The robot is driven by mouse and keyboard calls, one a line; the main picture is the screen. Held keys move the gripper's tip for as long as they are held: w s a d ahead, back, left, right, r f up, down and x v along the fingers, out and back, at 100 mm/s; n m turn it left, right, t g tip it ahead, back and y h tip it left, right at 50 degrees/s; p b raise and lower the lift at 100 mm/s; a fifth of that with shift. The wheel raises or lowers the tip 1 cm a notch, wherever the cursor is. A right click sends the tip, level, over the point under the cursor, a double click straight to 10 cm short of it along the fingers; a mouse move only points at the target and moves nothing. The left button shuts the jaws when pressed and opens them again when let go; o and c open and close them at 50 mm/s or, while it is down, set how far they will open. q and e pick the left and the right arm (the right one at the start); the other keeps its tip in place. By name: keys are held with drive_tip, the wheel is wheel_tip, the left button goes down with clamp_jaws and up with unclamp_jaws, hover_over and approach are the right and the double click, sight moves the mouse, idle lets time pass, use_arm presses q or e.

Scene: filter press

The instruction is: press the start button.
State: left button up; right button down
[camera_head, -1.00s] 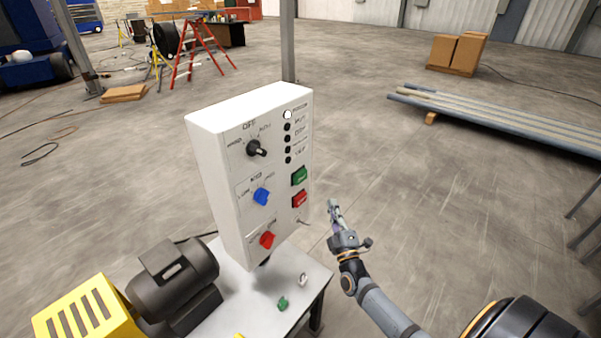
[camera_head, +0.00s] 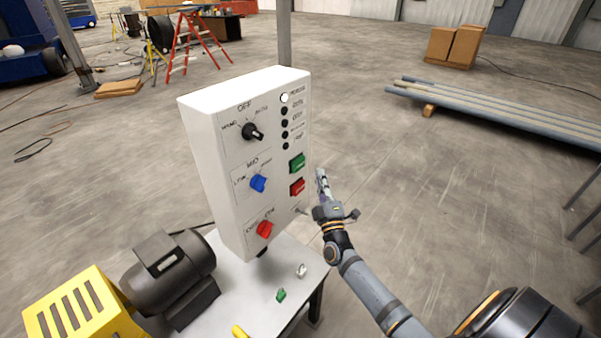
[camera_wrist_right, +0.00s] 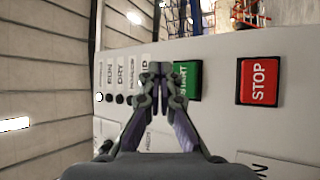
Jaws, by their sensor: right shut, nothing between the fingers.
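The white control panel (camera_head: 213,155) stands upright on a small table. Its green start button (camera_head: 297,163) sits above the red stop button (camera_head: 297,187) on the right of its face. My right gripper (camera_head: 321,173) is shut and empty, just right of the two buttons and apart from the panel as far as I can see. In the right wrist view, the closed fingertips (camera_wrist_right: 160,68) appear beside the green START button (camera_wrist_right: 187,80), partly overlapping its edge, with the red STOP button (camera_wrist_right: 258,80) further right. Contact cannot be told. My left gripper is not in view.
A blue knob (camera_head: 258,183), red knob (camera_head: 265,229) and black selector (camera_head: 252,131) are on the panel. A dark motor (camera_head: 165,265) and small loose parts lie on the table (camera_head: 240,300). The floor right of the panel is clear up to pipes (camera_head: 500,112).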

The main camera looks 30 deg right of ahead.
sight(303, 162)
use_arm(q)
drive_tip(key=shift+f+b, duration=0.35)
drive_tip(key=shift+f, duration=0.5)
use_arm(e)
drive_tip(key=shift+w+a, duration=0.25)
drive_tip(key=shift+w, duration=0.35)
drive_tip(key=shift+w+a, duration=0.3)
drive_tip(key=shift+w, duration=0.35)
drive_tip(key=shift+w+a, duration=0.25)
drive_tip(key=shift+w, duration=0.35)
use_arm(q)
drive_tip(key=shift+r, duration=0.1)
use_arm(e)
drive_tip(key=shift+w, duration=0.15)
drive_tip(key=shift+w+a, duration=0.15)
drive_tip(key=shift+w, duration=0.1)
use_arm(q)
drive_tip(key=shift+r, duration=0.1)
use_arm(e)
drive_tip(key=shift+w+a, duration=0.2)
drive_tip(key=shift+w, duration=0.4)
drive_tip(key=shift+s+r, duration=0.1)
drive_tip(key=shift+s+d+p, duration=0.2)
drive_tip(key=shift+s+p, duration=0.2)
drive_tip(key=shift+p, duration=0.3)
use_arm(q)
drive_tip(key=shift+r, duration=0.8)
use_arm(e)
drive_tip(key=shift+s+d, duration=0.15)
drive_tip(key=shift+s, duration=0.35)
